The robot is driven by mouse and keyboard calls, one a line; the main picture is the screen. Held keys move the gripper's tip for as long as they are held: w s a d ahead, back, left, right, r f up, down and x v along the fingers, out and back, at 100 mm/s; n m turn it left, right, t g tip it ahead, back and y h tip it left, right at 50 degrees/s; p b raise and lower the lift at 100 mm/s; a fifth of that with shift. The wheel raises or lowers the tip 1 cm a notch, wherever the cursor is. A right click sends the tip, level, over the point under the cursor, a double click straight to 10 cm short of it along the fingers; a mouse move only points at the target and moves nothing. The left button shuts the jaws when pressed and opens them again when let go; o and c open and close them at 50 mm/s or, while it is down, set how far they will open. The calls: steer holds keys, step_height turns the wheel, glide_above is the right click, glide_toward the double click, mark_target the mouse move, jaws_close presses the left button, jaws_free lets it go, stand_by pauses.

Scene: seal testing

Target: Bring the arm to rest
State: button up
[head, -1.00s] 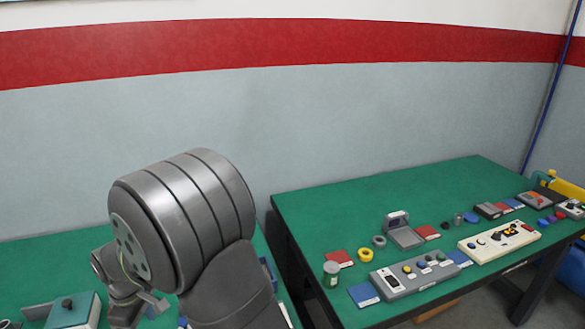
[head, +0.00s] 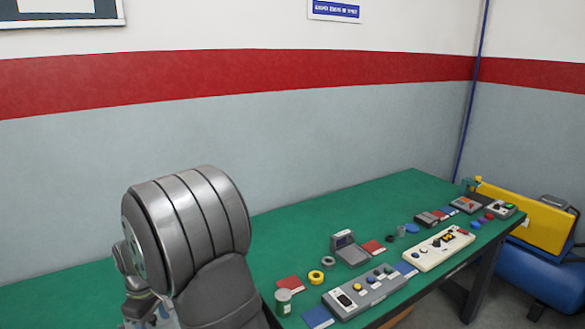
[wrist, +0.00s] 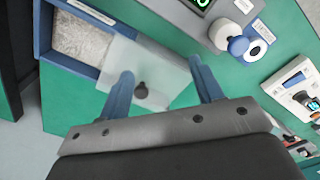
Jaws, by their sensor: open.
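My gripper (wrist: 161,67) shows in the wrist view as two blue fingers, apart and with nothing between them. Beneath the fingers is a pale, translucent plate (wrist: 150,68) with a dark knob, over or beside a blue-framed box (wrist: 50,40) with grainy grey contents. I cannot tell whether the fingers touch the plate. In the head view, my grey arm (head: 190,230) stands at the lower left, bent, with its wrist low at the picture's bottom edge. The fingertips are not clear there.
The green table (head: 340,215) carries a grey button panel (head: 365,291), a cream panel (head: 438,248), a can (head: 283,301) and a yellow ring (head: 316,277). Near the gripper, an instrument (wrist: 215,30) and a blue-and-white round part (wrist: 255,45) lie at upper right. The air above the table is clear.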

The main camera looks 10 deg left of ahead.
steer(key=w+d+r+m, duration=0.1)
steer(key=w+d+m, duration=0.4)
steer(key=w+d, duration=1)
steer(key=a+f, duration=0.1)
steer(key=a, duration=0.2)
steer(key=a+f, duration=0.2)
steer(key=a, duration=0.1)
steer(key=s+a+f, duration=0.1)
steer(key=a, duration=0.2)
steer(key=shift+a+f, duration=0.1)
steer(key=shift+f, duration=0.3)
stand_by(0.4)
